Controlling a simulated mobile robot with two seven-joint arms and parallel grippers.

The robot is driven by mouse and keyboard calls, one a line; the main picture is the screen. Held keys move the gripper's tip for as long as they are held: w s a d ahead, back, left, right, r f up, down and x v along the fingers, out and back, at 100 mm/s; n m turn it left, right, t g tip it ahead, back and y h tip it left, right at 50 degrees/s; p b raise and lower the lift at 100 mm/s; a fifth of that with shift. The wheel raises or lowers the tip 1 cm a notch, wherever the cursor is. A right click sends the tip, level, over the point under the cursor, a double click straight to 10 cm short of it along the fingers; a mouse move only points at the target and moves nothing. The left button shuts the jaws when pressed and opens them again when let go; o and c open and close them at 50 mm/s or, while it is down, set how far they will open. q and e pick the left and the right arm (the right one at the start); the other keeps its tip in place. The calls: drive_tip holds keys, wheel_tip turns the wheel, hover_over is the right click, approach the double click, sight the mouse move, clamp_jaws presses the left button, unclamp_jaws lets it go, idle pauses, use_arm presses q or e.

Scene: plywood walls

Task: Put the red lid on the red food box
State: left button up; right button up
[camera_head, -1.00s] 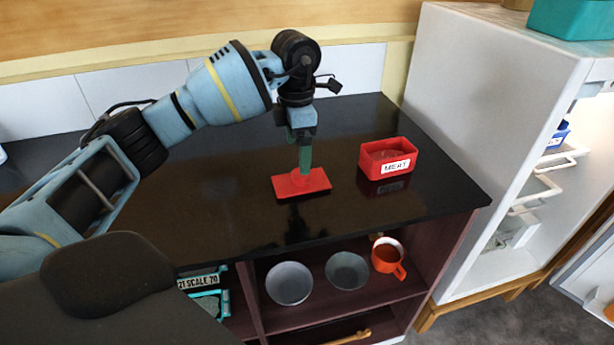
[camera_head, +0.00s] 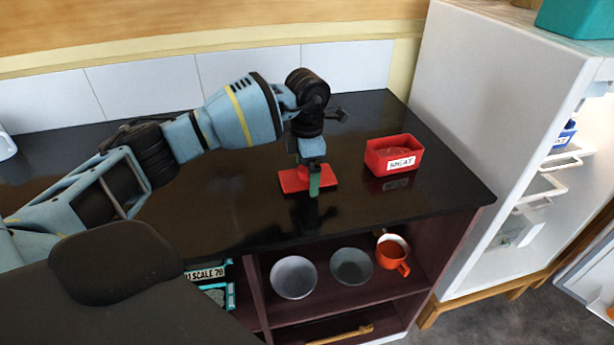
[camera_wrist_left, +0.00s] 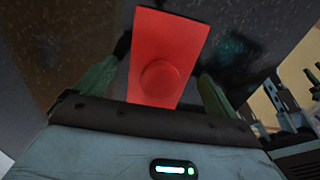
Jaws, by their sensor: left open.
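The red lid (camera_head: 293,180) lies flat on the black counter, with its round raised knob facing up. The red food box (camera_head: 393,157), with a white "MEAT" label, stands upright to the right of the lid, its top open. My left gripper (camera_head: 314,184) points down at the lid, its green fingers over or beside the lid's right part. In the left wrist view the lid (camera_wrist_left: 165,60) and its knob lie between the two spread green fingers (camera_wrist_left: 158,84). The fingers look apart from the knob. My right gripper is not in view.
The black counter (camera_head: 230,205) has free room around the lid. A white cabinet (camera_head: 480,120) rises on the right. Below the counter, a shelf holds two grey bowls (camera_head: 293,278) and an orange mug (camera_head: 393,256). A tiled wall stands behind.

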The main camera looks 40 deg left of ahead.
sight(308, 168)
use_arm(q)
drive_tip(key=shift+c, duration=0.2)
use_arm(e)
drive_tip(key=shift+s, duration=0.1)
use_arm(q)
drive_tip(key=c, duration=1)
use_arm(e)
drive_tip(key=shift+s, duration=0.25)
use_arm(q)
drive_tip(key=shift+r, duration=0.15)
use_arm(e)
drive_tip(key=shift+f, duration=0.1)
use_arm(q)
drive_tip(key=shift+r, duration=0.6)
wheel_tip(308, 168, up, 2)
drive_tip(key=shift+r, duration=0.2)
drive_tip(key=s, duration=0.5)
drive_tip(key=s+a, duration=0.1)
drive_tip(key=s, duration=0.4)
drive_tip(key=s+a+r+b, duration=0.1)
drive_tip(key=s, duration=0.5)
drive_tip(key=shift+a+r, duration=0.1)
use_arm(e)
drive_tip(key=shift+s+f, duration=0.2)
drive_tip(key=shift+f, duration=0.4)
